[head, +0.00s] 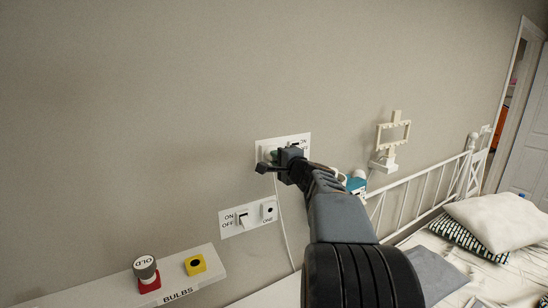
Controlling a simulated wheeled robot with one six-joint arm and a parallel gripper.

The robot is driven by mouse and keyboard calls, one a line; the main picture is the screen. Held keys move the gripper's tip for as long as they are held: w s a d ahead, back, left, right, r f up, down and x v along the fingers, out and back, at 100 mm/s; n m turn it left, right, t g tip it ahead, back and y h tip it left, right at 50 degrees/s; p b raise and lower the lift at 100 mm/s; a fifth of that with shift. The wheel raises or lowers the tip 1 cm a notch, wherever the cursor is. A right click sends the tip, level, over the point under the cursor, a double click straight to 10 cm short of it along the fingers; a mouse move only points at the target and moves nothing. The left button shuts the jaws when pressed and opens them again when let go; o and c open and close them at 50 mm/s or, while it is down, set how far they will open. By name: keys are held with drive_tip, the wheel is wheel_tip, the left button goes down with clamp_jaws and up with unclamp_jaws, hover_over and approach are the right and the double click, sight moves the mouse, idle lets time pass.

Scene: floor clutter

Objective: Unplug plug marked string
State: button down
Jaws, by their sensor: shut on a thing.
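A white wall plate (283,140) is mounted on the wall near the middle of the head view, and my arm and gripper cover much of it. My gripper (273,162) is at the lower left of this plate, shut on a plug (267,154) that is mostly hidden by the fingers. I cannot tell whether the plug is seated in the plate or apart from it. A thin white cord (283,222) hangs from there down along the wall. No mark on the plug is readable.
Below is a second plate (248,219) with an ON/OFF switch. At lower left, a white ledge marked BULBS (205,266) holds a red-based item marked OLD (147,273) and a yellow block (195,264). A white bracket (393,137) and a bed (470,235) are at right.

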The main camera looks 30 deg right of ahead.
drive_tip(key=shift+w+r, duration=0.1)
drive_tip(key=shift+w, duration=0.1)
idle(0.5)
drive_tip(key=c, duration=1)
unclamp_jaws()
drive_tip(key=shift+w, duration=0.1)
drive_tip(key=shift+c, duration=0.2)
drive_tip(key=s+b, duration=0.3)
drive_tip(key=s, duration=0.6)
drive_tip(key=shift+a, duration=0.25)
